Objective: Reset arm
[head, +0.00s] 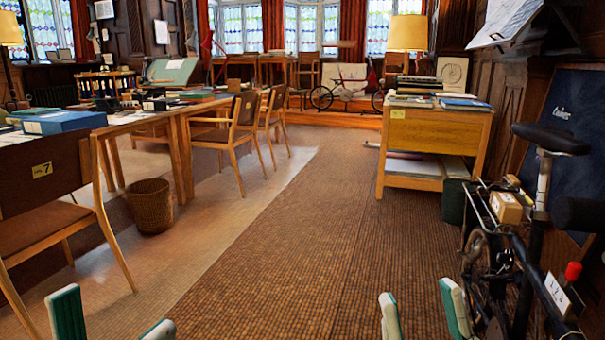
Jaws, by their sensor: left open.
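My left gripper (112,314) shows at the bottom left edge, with two green-and-white fingertips spread well apart and nothing between them. My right gripper (421,306) shows at the bottom, right of the middle, with its two fingertips apart and only carpet seen between them. Both are cut off by the lower edge, so the rest of both arms is hidden. Neither gripper appears to touch anything.
A wooden chair (42,180) stands at the left, near a wicker basket (150,205) and a long table (150,122). A bicycle (490,245) stands close at the right. A wooden cabinet (430,142) stands beyond. The brown carpet (290,240) between is clear.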

